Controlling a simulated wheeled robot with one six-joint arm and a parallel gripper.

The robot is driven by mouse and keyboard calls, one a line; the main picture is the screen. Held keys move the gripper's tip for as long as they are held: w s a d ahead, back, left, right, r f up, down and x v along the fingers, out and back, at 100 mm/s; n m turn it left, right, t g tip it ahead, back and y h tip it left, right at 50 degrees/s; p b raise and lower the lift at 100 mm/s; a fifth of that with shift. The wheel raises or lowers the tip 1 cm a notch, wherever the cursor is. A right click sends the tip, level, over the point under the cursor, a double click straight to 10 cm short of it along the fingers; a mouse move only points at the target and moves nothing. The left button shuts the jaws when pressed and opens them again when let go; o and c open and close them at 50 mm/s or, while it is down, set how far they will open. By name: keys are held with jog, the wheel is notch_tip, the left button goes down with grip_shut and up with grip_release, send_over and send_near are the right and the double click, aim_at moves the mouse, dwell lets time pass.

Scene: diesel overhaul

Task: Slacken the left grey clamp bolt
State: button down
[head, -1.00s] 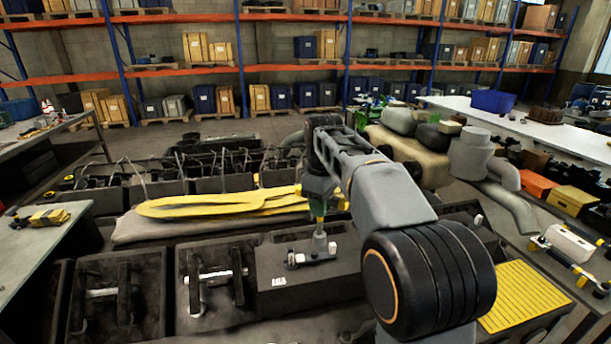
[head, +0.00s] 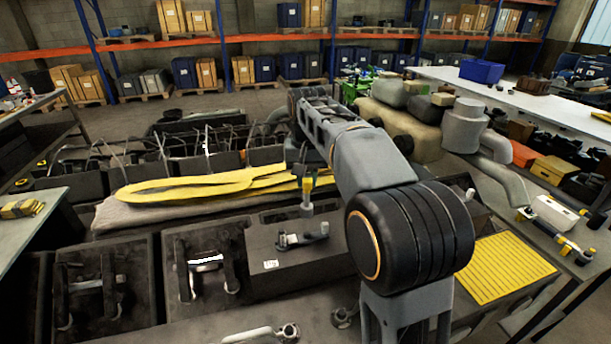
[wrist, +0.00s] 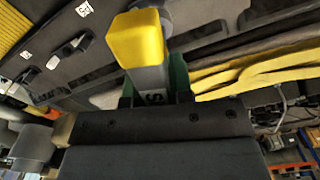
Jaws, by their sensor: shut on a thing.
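My gripper is shut on a grey tool with a yellow end (head: 306,186). In the wrist view the yellow end of the tool (wrist: 140,40) is near the camera, and green finger pads flank its grey body at my gripper (wrist: 155,92). A dark clamp bar with grey ends (head: 302,238) lies on top of the dark block (head: 275,273), below and apart from the tool in the head view. It also shows in the wrist view (wrist: 58,58). I cannot make out clearly which end is the left bolt. My arm hides part of the block's right side.
Dark trays with metal parts (head: 90,285) stand left of the block. A yellow sling (head: 210,185) lies on grey cloth behind it. A yellow ribbed mat (head: 500,272) lies at right. A loose wrench (head: 262,334) lies in front.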

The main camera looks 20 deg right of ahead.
aim_at(306, 206)
jog(key=m, duration=0.5)
jog(key=shift+f, duration=0.35)
jog(key=m, duration=0.5)
jog(key=shift+f, duration=0.35)
jog(key=m, duration=0.5)
jog(key=shift+f, duration=0.35)
jog(key=m, duration=0.5)
jog(key=shift+f+m, duration=0.3)
jog(key=shift+f, duration=0.05)
notch_tip(306, 206, down, 2)
jog(key=shift+s+f+b, duration=0.1)
jog(key=shift+b, duration=0.65)
jog(key=shift+f, duration=0.65)
